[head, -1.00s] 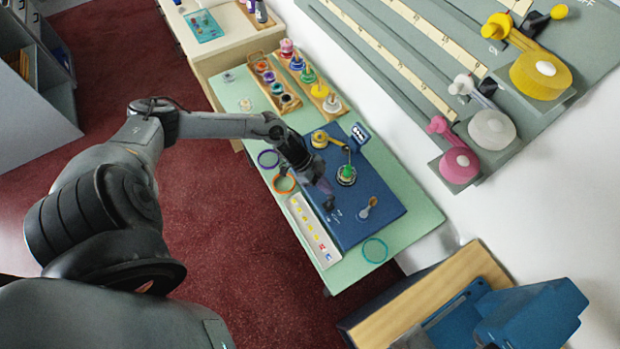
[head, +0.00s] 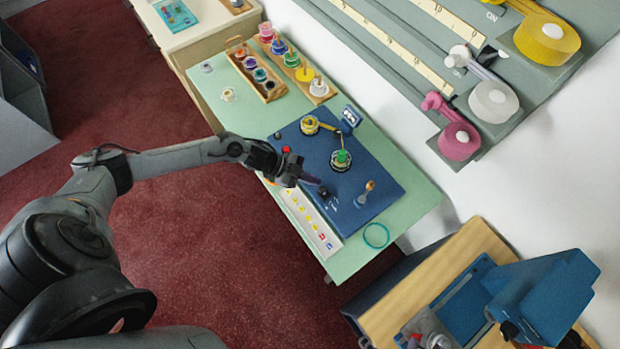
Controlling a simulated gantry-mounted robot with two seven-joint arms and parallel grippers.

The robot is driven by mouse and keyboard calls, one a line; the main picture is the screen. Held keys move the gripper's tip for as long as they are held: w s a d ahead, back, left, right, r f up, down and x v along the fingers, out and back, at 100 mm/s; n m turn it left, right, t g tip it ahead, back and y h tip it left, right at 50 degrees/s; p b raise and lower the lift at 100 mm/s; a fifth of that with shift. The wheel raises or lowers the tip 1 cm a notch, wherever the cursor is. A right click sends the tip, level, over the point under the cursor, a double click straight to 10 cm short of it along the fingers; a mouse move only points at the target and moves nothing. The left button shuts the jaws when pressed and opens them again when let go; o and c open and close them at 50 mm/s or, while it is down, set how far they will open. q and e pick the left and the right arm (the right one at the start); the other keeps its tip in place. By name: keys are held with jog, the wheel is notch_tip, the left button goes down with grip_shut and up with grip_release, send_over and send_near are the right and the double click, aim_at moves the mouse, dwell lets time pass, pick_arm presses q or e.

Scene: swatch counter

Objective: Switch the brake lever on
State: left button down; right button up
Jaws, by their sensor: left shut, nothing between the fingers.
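A blue winding box (head: 378,202) lies on the green counter top. A small black lever (head: 324,193) stands near its front edge, beside small white marks I cannot read. A second short lever with an orange tip (head: 369,186) stands on a grey plate further right. I cannot tell for certain which is the brake lever, or its setting. My left gripper (head: 314,182) is shut and empty, its tips just left of the black lever; I cannot tell whether they touch it. My right gripper is not in view.
A green spool (head: 341,157) and a yellow spool (head: 309,125) sit on the box. A white strip (head: 311,222) with coloured marks lies along its front, and a teal ring (head: 376,236) lies to the right. Spool racks (head: 257,74) stand behind. A wall panel (head: 400,62) overhangs at right.

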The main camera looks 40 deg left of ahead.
pick_arm(q)
jog(key=shift+w+d+f+b, duration=0.1)
jog(key=shift+w+f+b, duration=0.4)
jog(key=shift+f, duration=0.05)
jog(key=shift+s, duration=0.1)
jog(key=shift+w+a, duration=0.25)
jog(key=shift+w, duration=0.15)
jog(key=w+a, duration=0.1)
jog(key=w+a+r, duration=0.1)
jog(key=a, duration=0.1)
jog(key=shift+w+a+r, duration=0.1)
jog(key=shift+a+r, duration=0.1)
jog(key=w+r+v, duration=0.1)
jog(key=v, duration=0.7)
jog(key=shift+s+r, duration=0.25)
jog(key=shift+r, duration=0.05)
jog(key=shift+a, duration=0.1)
